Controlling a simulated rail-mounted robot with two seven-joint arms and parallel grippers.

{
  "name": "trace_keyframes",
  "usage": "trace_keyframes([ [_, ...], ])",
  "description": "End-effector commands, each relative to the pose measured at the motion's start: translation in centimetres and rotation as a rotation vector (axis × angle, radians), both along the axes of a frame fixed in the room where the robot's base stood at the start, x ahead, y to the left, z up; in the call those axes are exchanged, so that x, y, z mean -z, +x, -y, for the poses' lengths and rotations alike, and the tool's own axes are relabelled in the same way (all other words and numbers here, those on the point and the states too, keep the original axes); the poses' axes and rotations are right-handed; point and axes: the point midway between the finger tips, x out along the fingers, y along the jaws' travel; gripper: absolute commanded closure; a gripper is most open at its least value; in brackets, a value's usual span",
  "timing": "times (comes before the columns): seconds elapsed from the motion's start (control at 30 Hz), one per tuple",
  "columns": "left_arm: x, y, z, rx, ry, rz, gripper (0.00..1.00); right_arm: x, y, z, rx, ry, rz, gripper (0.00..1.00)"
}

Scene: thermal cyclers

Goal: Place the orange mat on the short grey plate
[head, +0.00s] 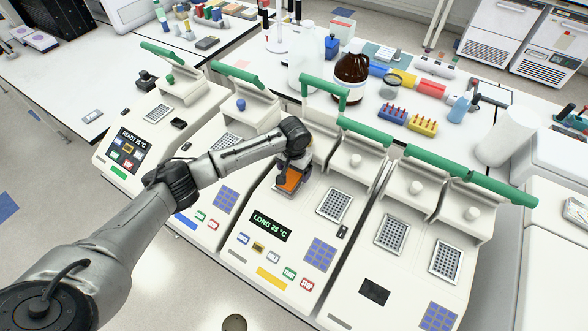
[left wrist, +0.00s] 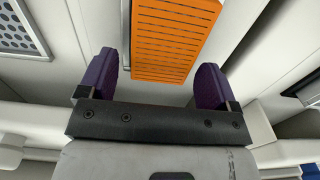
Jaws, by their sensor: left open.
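The orange mat (head: 289,181) lies flat on a cycler in the middle of the bench in the head view. In the left wrist view the mat (left wrist: 175,42) is slotted and lies just beyond my fingertips, with a thin grey edge along its left side. My left gripper (head: 291,167) is over the mat's far end. Its two purple fingers (left wrist: 157,75) are spread apart with nothing held between them. Several grey well plates show in the cyclers, one (head: 334,204) just right of the mat; I cannot tell which is the short grey plate. My right gripper is not in view.
Open cycler lids with green handles (head: 323,90) stand behind the wells. A lit panel (head: 271,225) reads "LONG 25 °C". A brown bottle (head: 351,74), tube racks (head: 422,122) and a white cylinder (head: 508,133) stand on the bench behind.

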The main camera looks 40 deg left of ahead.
Motion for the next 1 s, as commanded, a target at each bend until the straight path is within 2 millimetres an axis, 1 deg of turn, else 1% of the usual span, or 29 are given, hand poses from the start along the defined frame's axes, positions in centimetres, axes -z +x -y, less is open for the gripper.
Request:
trace_keyframes([
  [0.07,-0.2,0.0,0.0,0.0,0.0,0.001,0.16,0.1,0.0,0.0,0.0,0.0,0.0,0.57],
  [0.17,-1.1,0.1,0.0,0.0,-0.001,0.002,0.16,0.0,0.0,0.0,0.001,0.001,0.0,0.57],
  [0.27,-2.6,0.1,0.0,-0.001,-0.002,0.003,0.16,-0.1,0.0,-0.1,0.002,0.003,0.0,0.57],
  [0.5,-7.2,0.1,0.0,0.001,0.0,0.004,0.16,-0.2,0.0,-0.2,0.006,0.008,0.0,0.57],
  [0.7,-10.2,0.1,0.0,0.0,-0.001,0.002,0.16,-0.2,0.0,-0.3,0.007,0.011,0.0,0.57],
  [0.83,-11.4,0.1,0.0,0.0,-0.001,0.001,0.16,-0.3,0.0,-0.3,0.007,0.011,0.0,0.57],
  [1.0,-12.1,0.0,0.0,0.0,-0.001,0.0,0.16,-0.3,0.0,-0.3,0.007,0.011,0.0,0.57],
])
